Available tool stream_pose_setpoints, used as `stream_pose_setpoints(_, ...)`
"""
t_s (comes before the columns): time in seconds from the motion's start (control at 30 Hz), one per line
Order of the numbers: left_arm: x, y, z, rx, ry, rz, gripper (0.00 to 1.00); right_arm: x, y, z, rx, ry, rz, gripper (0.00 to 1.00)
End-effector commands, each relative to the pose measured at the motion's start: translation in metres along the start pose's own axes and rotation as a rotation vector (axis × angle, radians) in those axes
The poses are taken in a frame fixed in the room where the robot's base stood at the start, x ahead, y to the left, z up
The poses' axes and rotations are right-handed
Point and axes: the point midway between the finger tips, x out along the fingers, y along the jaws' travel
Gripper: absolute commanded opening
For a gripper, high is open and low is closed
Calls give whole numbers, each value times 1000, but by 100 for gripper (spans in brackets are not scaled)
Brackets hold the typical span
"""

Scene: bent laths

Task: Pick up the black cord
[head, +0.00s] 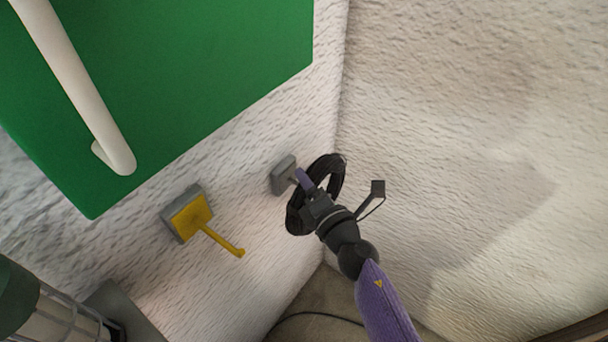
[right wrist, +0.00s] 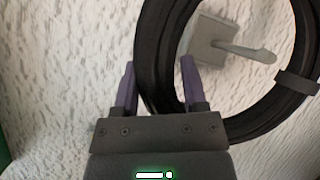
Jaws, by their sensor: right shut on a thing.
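The black cord (head: 335,176) is a coil beside a grey wall hook (head: 283,176) in the head view. My right gripper (head: 308,188) is at the near left part of the coil. In the right wrist view the two purple fingers of my right gripper (right wrist: 158,72) stand either side of one strand bundle of the cord (right wrist: 152,40), shut on it. The grey hook (right wrist: 208,38) shows through the ring, its peg pointing right within the ring's outline. I cannot tell whether the coil still rests on the peg. My left gripper is not in view.
A yellow hook (head: 190,215) is on the wall at left, below a green panel (head: 200,80) with a white bar handle (head: 75,85). A rough white wall (head: 450,130) closes the right side. A caged dark green and pale object (head: 50,310) stands at lower left.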

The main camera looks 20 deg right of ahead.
Motion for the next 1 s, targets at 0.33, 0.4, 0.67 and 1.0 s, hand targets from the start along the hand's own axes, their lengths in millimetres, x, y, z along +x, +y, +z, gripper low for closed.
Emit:
stream_pose_setpoints(0.33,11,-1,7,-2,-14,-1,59,-91,-3,-2,0,0,-2,0)
stream_pose_setpoints(0.4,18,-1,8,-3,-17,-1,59,-113,-4,-3,0,0,-2,0)
stream_pose_setpoints(0.67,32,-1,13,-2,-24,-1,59,-166,-2,-3,1,-1,1,0)
stream_pose_setpoints(1.0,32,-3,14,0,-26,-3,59,-174,1,-1,-2,-1,5,0)
